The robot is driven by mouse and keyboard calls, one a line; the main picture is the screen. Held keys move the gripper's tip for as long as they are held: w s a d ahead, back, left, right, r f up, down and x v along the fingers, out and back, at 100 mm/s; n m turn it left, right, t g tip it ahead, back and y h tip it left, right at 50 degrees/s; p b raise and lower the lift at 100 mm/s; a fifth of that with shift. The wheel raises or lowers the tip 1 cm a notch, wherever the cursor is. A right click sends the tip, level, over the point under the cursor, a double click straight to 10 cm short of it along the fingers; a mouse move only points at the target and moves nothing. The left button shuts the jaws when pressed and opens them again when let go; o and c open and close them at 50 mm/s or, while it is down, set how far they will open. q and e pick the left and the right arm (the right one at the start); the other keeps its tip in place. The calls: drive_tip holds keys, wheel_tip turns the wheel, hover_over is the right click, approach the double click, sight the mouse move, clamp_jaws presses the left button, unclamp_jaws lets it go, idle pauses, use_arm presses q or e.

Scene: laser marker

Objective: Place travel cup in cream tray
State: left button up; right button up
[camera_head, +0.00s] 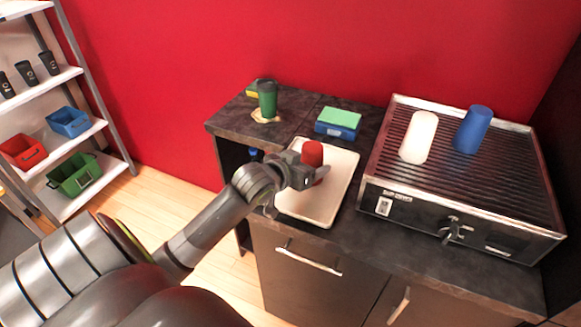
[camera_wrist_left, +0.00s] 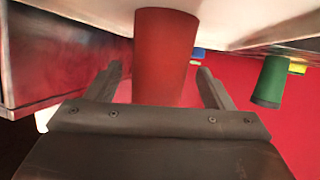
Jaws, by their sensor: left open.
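A red cup (camera_head: 312,153) stands upright in the cream tray (camera_head: 337,197) on the dark counter. My left gripper (camera_head: 308,176) is at the near side of the red cup and covers its lower part in the head view. In the left wrist view, the red cup (camera_wrist_left: 164,50) stands between the two spread fingers, with gaps on both sides. The wrist picture appears upside down, with the pale tray surface (camera_wrist_left: 235,18) at the top. The left gripper is open. My right gripper is in neither view.
A green cup (camera_head: 267,99) stands behind the tray to the left, near a green-and-blue box (camera_head: 338,123). A grill (camera_head: 463,190) on the right bears a white cup (camera_head: 419,137) and a blue cup (camera_head: 472,129). Shelves with bins stand far left.

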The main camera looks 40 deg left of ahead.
use_arm(q)
drive_tip(key=v, duration=1)
idle(0.3)
